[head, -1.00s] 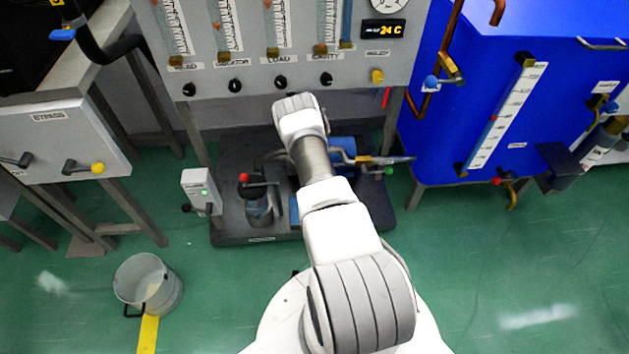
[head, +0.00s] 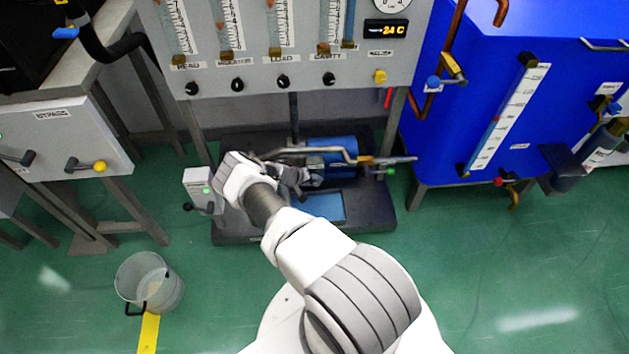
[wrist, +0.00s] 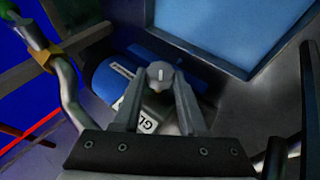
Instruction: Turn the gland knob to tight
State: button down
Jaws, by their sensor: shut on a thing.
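The gland knob (wrist: 159,72) is a small grey knob with a pale mark on its top, seen in the wrist view. My gripper (wrist: 159,82) is shut on it, one finger on each side. In the head view my gripper (head: 308,178) is low over the pump base, and the knob cannot be made out there. Which way the knob's setting points relative to tight cannot be read.
A blue motor cylinder (wrist: 120,82) lies beside the knob, with a bent metal pipe (wrist: 66,85) at the left. A blue panel (head: 322,206) is on the dark base (head: 372,218). A grey switch box (head: 197,184) and a bucket (head: 148,283) stand to the left.

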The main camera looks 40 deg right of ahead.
aim_at(313, 182)
jog(key=shift+a+f+h, duration=0.1)
jog(key=shift+f+h, duration=0.05)
jog(key=shift+h, duration=0.45)
jog(key=shift+g, duration=0.3)
jog(key=shift+c, duration=2.3)
grip_release()
notch_tip(313, 182, up, 5)
jog(key=p, duration=0.3)
jog(key=shift+w, duration=0.1)
jog(key=s+d+r+p, duration=0.5)
jog(key=s+r, duration=0.1)
jog(key=s, duration=0.4)
jog(key=shift+s+d, duration=0.15)
jog(key=shift+d, duration=0.2)
